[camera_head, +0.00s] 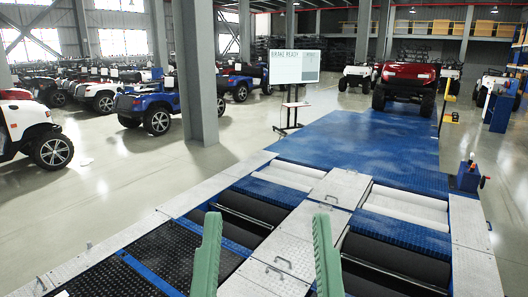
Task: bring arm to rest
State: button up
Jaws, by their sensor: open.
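My gripper (266,218) shows at the bottom centre as two green fingers pointing up and away. The fingers are wide apart, with nothing held between them. The rest of my arm is out of the picture. Behind and between the fingers lies the roller tester (287,254), set in the floor with silver plates, dark rollers and pale rollers. The fingers overlap it in the picture; I cannot tell how high above it they are.
A blue ramp (358,140) leads back to a red vehicle (408,84). A blue post with a red knob (468,176) stands at right.

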notch_tip(320, 180, up, 31)
jog(key=p, duration=2.6)
jog(key=shift+w+a, duration=0.15)
jog(key=shift+a, duration=0.1)
jog(key=shift+f, duration=0.2)
